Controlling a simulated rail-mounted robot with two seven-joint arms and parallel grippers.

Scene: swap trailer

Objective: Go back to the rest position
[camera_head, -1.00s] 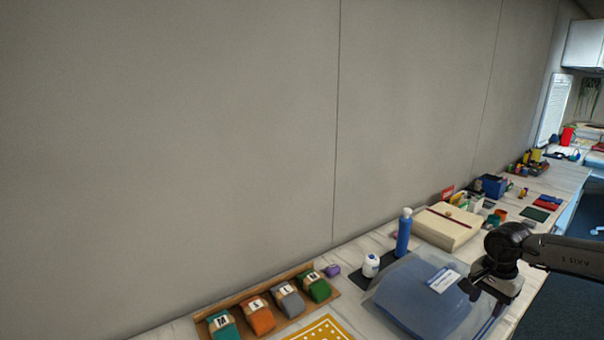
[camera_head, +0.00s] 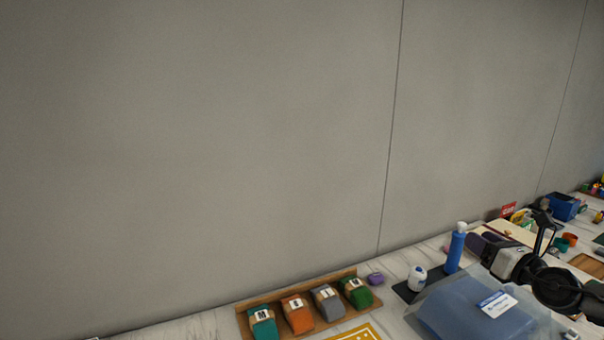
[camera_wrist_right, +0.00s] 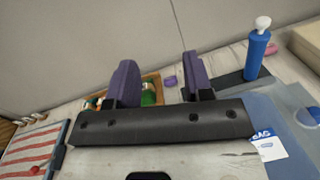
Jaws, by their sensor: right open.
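The gripper is open and empty. My left gripper shows in neither view.
A wooden tray (camera_head: 243,322) holds several coloured rolled items. A plain grey wall (camera_head: 200,150) rises behind the worktop.

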